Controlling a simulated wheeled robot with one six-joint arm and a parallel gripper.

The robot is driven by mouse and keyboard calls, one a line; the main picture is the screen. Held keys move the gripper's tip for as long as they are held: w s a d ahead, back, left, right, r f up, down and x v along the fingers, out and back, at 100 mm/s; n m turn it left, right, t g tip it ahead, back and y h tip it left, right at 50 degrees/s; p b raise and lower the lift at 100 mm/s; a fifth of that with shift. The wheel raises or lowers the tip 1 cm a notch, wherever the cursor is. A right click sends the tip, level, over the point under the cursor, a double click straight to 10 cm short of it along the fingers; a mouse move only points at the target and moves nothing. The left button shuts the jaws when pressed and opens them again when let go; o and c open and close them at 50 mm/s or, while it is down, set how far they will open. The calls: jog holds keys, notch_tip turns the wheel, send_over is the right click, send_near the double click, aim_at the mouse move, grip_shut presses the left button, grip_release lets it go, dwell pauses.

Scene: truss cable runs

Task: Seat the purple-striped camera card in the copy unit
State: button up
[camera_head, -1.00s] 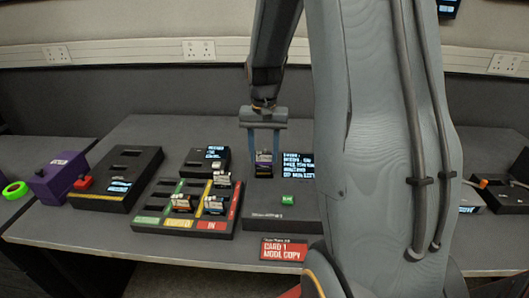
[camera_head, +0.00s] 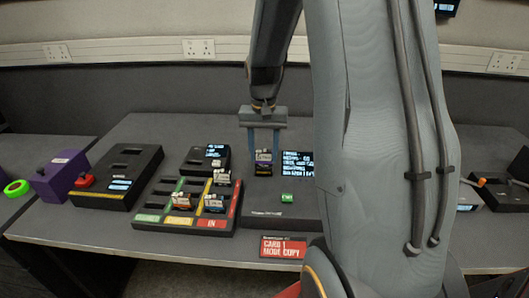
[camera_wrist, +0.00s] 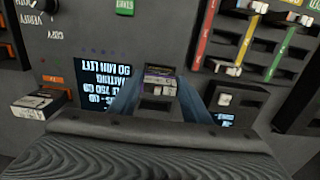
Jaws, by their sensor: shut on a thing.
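My gripper (camera_head: 264,148) is shut on the purple-striped card (camera_head: 264,162), fingers pointing down. It holds the card at the left part of the dark copy unit (camera_head: 262,207). The wrist view shows the card (camera_wrist: 160,78) between the fingertips, with a dark opening right beside it. I cannot tell how deep the card sits. The unit's lit screen (camera_head: 298,163) is just right of the card, and its green button (camera_head: 288,198) is in front. My arm hides the unit's right part in the head view.
A card rack (camera_head: 187,219) with coloured strips holds several cards on the left. A small screen box (camera_head: 209,157) stands behind it. Another card (camera_wrist: 40,104) lies beside the screen in the wrist view. A red label (camera_head: 283,247) is at the table's front edge.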

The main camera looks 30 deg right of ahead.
jog(key=shift+f, duration=1.6)
dwell(2.3)
jog(key=o, duration=1.5)
jog(key=shift+w, duration=0.1)
jog(key=shift+c, duration=0.2)
jog(key=shift+r+p, duration=3.25)
jog(key=shift+r, duration=0.55)
jog(key=shift+f, duration=0.1)
